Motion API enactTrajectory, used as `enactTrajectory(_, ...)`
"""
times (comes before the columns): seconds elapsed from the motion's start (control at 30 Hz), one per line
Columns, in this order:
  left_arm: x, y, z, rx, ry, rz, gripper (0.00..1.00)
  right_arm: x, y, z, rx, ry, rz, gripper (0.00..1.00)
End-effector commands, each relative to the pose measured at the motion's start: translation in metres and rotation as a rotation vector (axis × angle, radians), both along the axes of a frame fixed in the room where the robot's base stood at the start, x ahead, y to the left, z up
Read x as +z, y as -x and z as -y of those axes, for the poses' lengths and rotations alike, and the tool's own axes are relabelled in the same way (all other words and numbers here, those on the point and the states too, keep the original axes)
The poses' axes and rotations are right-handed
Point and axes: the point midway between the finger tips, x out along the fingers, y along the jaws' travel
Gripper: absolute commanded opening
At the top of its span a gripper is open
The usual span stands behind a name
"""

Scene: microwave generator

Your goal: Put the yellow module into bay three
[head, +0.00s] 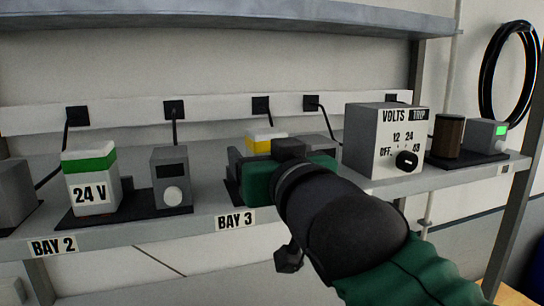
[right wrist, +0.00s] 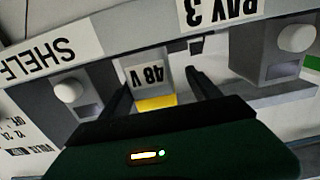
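The yellow module is a white block with a yellow band. In the head view its top (head: 262,142) shows above bay three, behind my right gripper. In the right wrist view, which is upside down, the module (right wrist: 150,72) shows its "48 V" label between the two dark fingers of my right gripper (right wrist: 158,84). The fingers are apart on either side of it, with a gap visible on one side. The "BAY 3" label (head: 235,219) is on the shelf edge below. My gripper hides the module's lower part, so I cannot tell how it sits. My left gripper is out of view.
A green-banded 24 V module (head: 91,185) stands in bay two, left of a grey box with a knob (head: 171,180). A "VOLTS" selector box (head: 384,140) stands close on the right. A brown cylinder (head: 448,137) is farther right. An upper shelf (head: 210,18) runs overhead.

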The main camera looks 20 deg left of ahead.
Motion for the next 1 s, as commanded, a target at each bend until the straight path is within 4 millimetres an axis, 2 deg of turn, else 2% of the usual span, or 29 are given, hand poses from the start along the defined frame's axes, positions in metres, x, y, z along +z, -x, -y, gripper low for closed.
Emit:
enactTrajectory(0.3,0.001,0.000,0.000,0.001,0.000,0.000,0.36,0.001,-0.003,0.003,-0.001,-0.004,0.001,0.72)
enactTrajectory(0.4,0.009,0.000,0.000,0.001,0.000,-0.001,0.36,0.009,-0.003,0.005,-0.001,-0.006,0.001,0.72)
enactTrajectory(0.57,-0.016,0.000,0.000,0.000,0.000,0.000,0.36,-0.001,0.024,0.022,-0.001,-0.008,0.005,0.72)
enactTrajectory(0.7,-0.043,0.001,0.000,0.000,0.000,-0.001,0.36,-0.003,0.060,0.042,0.001,-0.006,0.008,0.72)
enactTrajectory(0.8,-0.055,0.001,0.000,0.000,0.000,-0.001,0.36,-0.001,0.080,0.056,0.001,-0.005,0.006,0.72)
enactTrajectory(0.9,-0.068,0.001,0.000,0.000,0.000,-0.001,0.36,-0.002,0.090,0.064,0.001,-0.005,0.004,0.72)
enactTrajectory(1.0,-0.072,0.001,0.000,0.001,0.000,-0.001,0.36,0.001,0.096,0.068,0.000,-0.003,0.001,0.72)
